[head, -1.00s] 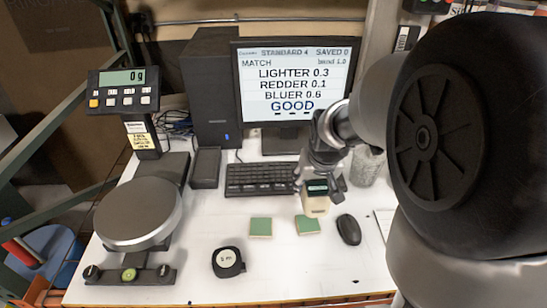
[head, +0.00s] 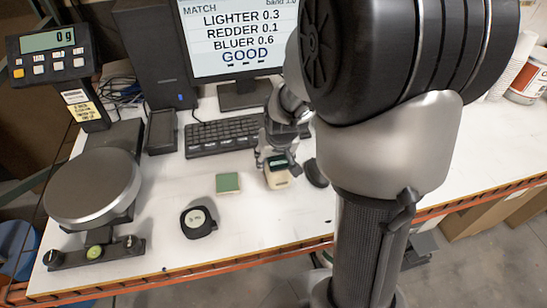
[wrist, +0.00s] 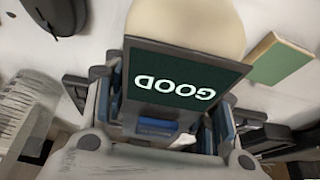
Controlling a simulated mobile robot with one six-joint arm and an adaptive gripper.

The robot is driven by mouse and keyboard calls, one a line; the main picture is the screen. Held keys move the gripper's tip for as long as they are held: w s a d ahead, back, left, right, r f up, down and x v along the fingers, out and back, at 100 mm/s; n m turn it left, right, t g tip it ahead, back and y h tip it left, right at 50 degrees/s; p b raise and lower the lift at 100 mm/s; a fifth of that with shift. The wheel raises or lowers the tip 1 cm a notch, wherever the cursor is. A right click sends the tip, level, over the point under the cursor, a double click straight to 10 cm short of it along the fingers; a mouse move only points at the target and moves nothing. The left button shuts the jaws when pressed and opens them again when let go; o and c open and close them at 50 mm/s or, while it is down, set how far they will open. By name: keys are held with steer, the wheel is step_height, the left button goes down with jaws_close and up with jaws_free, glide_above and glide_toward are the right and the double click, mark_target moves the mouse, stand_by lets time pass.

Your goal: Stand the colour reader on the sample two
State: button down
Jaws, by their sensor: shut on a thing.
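The colour reader (head: 278,180) is a cream block with a dark screen, held upright in my gripper (head: 277,160), low over the white table. In the wrist view the reader's screen (wrist: 175,85) reads GOOD, with its cream body beyond and a finger on each side. One green sample (head: 228,183) lies flat to the left of the reader; it also shows in the wrist view (wrist: 278,60). The other sample is not visible; the reader and gripper cover the place where it lay. I cannot tell whether the reader touches it.
The black mouse (head: 316,173) is close right of the reader. The keyboard (head: 222,135) and the monitor (head: 235,40), reading GOOD, are behind. The front table is mostly clear.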

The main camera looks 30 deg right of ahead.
steer(key=shift+f, duration=0.15)
steer(key=c, duration=0.7)
jaws_free()
steer(key=shift+r, duration=0.4)
steer(key=p+v, duration=0.4)
steer(key=v, duration=0.7)
steer(key=shift+s+a+r, duration=0.1)
steer(key=shift+s+r, duration=0.05)
steer(key=shift+s, duration=0.1)
steer(key=s+a+r+n, duration=0.1)
steer(key=s+a+r, duration=0.2)
steer(key=s+a, duration=0.1)
steer(key=s+a+r+n, duration=0.1)
steer(key=s+a+r, duration=0.2)
steer(key=s, duration=0.4)
steer(key=s+a+r+n+y, duration=0.1)
steer(key=s+a+r, duration=0.1)
steer(key=s+a, duration=0.2)
steer(key=shift+s+a+r, duration=0.3)
steer(key=shift+s+r, duration=0.1)
steer(key=shift+s, duration=0.5)
